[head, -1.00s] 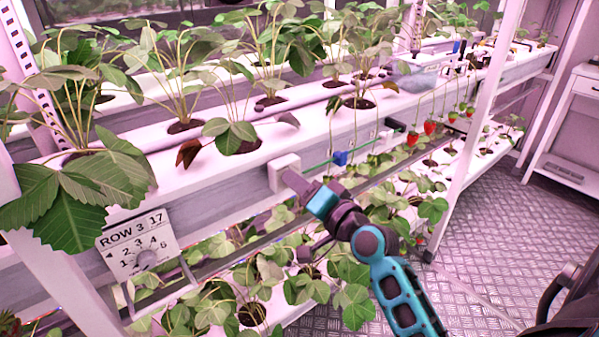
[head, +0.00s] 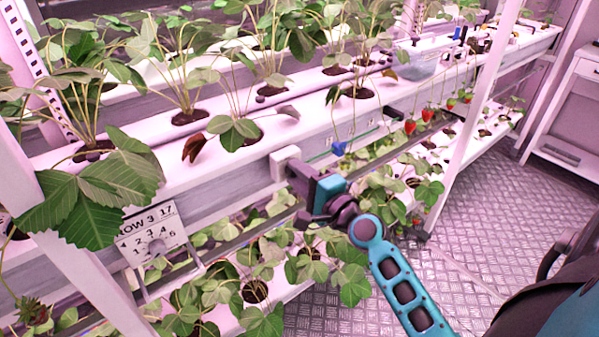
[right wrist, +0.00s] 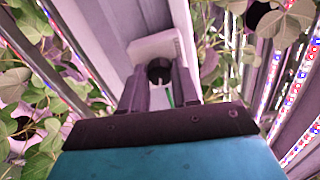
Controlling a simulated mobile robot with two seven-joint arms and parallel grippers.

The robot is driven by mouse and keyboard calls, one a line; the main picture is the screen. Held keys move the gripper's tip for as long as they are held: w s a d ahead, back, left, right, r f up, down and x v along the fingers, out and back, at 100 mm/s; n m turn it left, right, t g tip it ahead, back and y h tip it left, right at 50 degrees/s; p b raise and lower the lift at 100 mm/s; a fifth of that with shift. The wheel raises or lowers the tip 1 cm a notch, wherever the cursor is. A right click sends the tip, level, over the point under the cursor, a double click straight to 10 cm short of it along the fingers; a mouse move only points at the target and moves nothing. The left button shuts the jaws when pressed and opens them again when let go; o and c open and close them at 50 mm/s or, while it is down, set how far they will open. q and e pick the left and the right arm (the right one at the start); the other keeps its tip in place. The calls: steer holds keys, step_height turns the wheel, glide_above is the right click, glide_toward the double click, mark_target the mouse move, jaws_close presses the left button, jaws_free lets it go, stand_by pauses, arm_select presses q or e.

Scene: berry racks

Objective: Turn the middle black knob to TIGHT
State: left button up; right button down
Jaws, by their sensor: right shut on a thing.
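A black knob (right wrist: 160,72) sits on a white block and shows between the fingers in the right wrist view. A pale mark shows on the knob's near side. The white block (head: 284,160) is fixed to the front of the grey planter rail; the knob itself is hidden by the gripper in the head view. My right gripper (head: 298,180) is at the block, and its fingers (right wrist: 160,88) are shut on the knob from both sides. No TIGHT lettering is readable. My left gripper is out of view.
A green line runs right from the block to a blue clip (head: 338,148). A sign reading ROW 3 17 (head: 152,236) hangs at lower left. Strawberry plants fill the upper trough and lower shelf (head: 228,320). A white post (head: 468,130) stands right. The metal floor (head: 470,230) is open.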

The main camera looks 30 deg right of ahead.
stand_by(0.3)
steer(key=c, duration=0.8)
jaws_free()
steer(key=shift+s+d+b, duration=0.15)
steer(key=shift+s+b, duration=0.5)
steer(key=shift+s, duration=1.5)
steer(key=shift+s+d+b, duration=0.2)
steer(key=shift+s+b, duration=0.4)
steer(key=shift+s, duration=1.5)
steer(key=shift+s+d+b, duration=0.15)
steer(key=shift+s+b, duration=0.5)
steer(key=shift+s, duration=1.5)
